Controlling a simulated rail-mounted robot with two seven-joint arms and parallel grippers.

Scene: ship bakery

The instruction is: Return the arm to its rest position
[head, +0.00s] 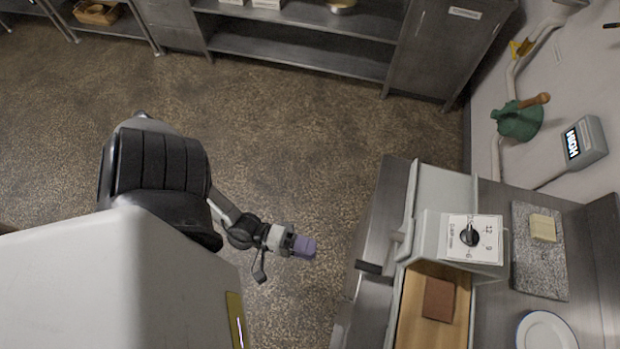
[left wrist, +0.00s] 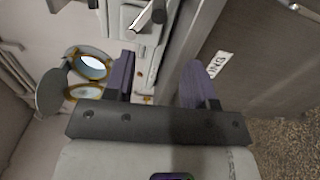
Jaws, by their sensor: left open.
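My left gripper (head: 305,247) shows in the head view with purple fingers, held out over the open floor left of the counter. In the left wrist view its two purple fingers (left wrist: 160,82) stand well apart with nothing between them. The gripper is open and empty, and in the head view it appears apart from the counter. My right gripper is in neither view.
A steel counter (head: 382,210) stands right of the gripper, bearing a dial box (head: 440,222), an open wooden drawer (head: 410,325), a grey slab (head: 540,275) and a white plate (head: 545,332). Steel shelving (head: 300,48) lines the back. The speckled floor (head: 300,150) between is clear.

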